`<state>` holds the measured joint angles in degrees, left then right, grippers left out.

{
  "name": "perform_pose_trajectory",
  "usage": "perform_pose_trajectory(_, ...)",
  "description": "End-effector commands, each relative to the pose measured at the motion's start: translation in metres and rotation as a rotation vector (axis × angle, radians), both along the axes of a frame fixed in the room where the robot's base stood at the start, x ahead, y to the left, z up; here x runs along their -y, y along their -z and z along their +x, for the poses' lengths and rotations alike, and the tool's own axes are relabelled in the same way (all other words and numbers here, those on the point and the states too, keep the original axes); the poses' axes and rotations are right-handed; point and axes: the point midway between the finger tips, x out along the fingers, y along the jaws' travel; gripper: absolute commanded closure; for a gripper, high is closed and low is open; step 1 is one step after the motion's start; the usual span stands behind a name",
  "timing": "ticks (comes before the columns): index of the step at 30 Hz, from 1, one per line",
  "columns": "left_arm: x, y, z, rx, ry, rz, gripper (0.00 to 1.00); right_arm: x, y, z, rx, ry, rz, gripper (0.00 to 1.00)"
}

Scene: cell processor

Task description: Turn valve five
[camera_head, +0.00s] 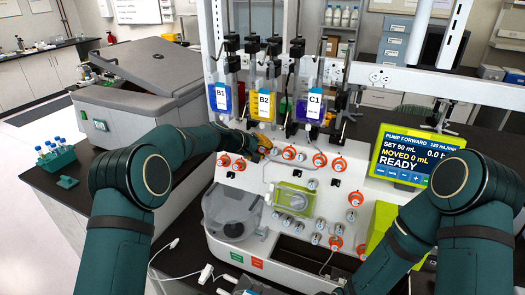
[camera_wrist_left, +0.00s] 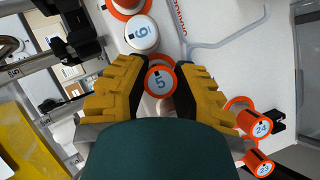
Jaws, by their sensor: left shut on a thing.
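Valve five (camera_wrist_left: 160,79) is a round knob with an orange rim and a pale face marked "5"; it shows in the left wrist view between the yellow fingers. My left gripper (camera_head: 262,150) reaches the upper left of the white processor panel and is shut on valve five. In the head view the gripper and wrist hide most of this knob. My right arm is at the lower right, and its gripper is not visible.
A white knob marked "6" (camera_wrist_left: 142,33) sits close to valve five, with orange knob "24" (camera_wrist_left: 255,124) on the other side. Bags B1 (camera_head: 221,97), B2 (camera_head: 264,101) and C1 (camera_head: 309,108) hang above the panel. A pump screen (camera_head: 405,155) reads READY.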

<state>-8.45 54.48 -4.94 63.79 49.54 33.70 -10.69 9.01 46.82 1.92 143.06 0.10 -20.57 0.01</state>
Motion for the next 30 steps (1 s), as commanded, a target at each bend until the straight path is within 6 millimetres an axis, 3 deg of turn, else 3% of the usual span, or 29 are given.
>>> perform_pose_trajectory(15, 0.001, 0.006, -0.001, -0.143, -0.154, -0.345, 1.0, -0.003, 0.073, 0.001, -0.003, 0.003, -0.011, 0.53)
perform_pose_trajectory(30, 0.002, 0.001, -0.001, -0.168, -0.178, -0.398, 1.0, -0.003, 0.079, 0.001, -0.002, 0.003, -0.014, 0.53)
